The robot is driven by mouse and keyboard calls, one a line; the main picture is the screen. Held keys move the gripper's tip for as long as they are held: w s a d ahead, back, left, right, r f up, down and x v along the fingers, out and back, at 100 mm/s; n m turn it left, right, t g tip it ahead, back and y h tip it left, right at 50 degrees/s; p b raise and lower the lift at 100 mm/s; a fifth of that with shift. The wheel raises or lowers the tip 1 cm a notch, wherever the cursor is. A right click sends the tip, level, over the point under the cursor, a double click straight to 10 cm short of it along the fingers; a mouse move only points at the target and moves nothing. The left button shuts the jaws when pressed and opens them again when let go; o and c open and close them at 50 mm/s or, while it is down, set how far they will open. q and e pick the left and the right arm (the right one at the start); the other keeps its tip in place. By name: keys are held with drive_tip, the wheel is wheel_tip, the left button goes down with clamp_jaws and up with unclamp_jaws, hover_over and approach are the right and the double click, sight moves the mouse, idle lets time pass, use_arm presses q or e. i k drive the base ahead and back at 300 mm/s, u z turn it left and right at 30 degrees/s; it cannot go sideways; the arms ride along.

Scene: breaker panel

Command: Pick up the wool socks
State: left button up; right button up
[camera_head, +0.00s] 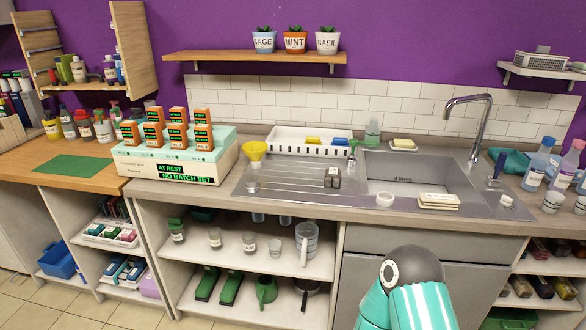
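I cannot make out any wool socks in the head view. A small dark grey item with pale marks (332,178) sits on the sink's drainboard, too small to identify. Neither gripper shows. A teal and dark grey rounded link of my own arm rises from the bottom edge in front of the cabinet doors, with no fingers visible.
The counter holds a sink (400,170) with a tall tap (480,125), a white rack (305,140), a yellow funnel (255,151) and a display unit (180,165). Open shelves below hold jars, a jug (307,242) and green items. Bottles (538,160) stand at right.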

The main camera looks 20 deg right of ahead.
sight(332, 176)
drive_tip(key=z, duration=0.05)
drive_tip(key=i, duration=1.05)
drive_tip(key=z, duration=0.5)
